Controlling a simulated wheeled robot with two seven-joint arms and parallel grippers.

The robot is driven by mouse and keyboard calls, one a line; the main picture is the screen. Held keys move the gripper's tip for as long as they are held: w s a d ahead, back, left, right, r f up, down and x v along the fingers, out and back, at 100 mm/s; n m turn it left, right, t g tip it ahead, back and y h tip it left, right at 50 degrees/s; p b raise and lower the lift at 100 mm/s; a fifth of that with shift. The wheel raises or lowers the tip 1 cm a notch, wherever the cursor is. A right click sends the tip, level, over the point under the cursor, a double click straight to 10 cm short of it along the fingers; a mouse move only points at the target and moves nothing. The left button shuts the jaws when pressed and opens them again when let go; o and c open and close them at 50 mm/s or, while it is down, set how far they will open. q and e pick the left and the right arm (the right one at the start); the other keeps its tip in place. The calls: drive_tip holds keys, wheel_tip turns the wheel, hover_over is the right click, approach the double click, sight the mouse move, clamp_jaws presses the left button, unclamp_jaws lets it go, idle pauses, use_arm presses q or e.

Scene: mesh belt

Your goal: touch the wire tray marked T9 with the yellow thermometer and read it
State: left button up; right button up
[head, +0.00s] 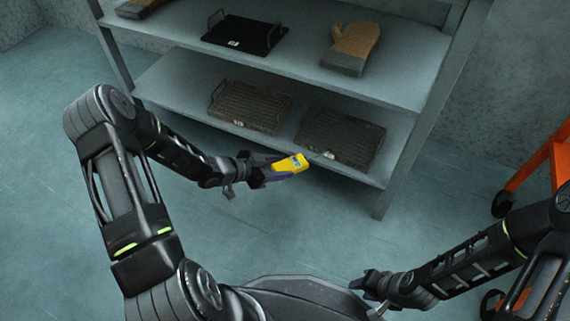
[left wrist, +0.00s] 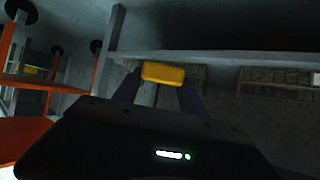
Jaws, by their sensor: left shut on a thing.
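The yellow thermometer (head: 291,164) is held in my left gripper (head: 283,168), which is shut on it in front of the lower shelf. The thermometer also shows in the left wrist view (left wrist: 163,73) between the two fingers. Two wire trays lie on the lower shelf: a left one (head: 250,105) with a raised handle and a right one (head: 340,137). Each has a small pale tag at its front edge, too small to read. The thermometer is apart from both trays. My right gripper (head: 372,287) is low at the right, and its fingers are not clear enough to judge.
The lower shelf (head: 180,90) is under a middle shelf with a black tray (head: 245,34) and a tan-and-grey oven mitt (head: 352,48). Another mitt (head: 140,8) lies at upper left. An orange cart (head: 535,160) stands at the right. The floor before the shelves is clear.

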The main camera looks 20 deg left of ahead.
idle(0.8)
use_arm(q)
drive_tip(key=shift+r+p, duration=2.55)
drive_tip(key=shift+r, duration=0.45)
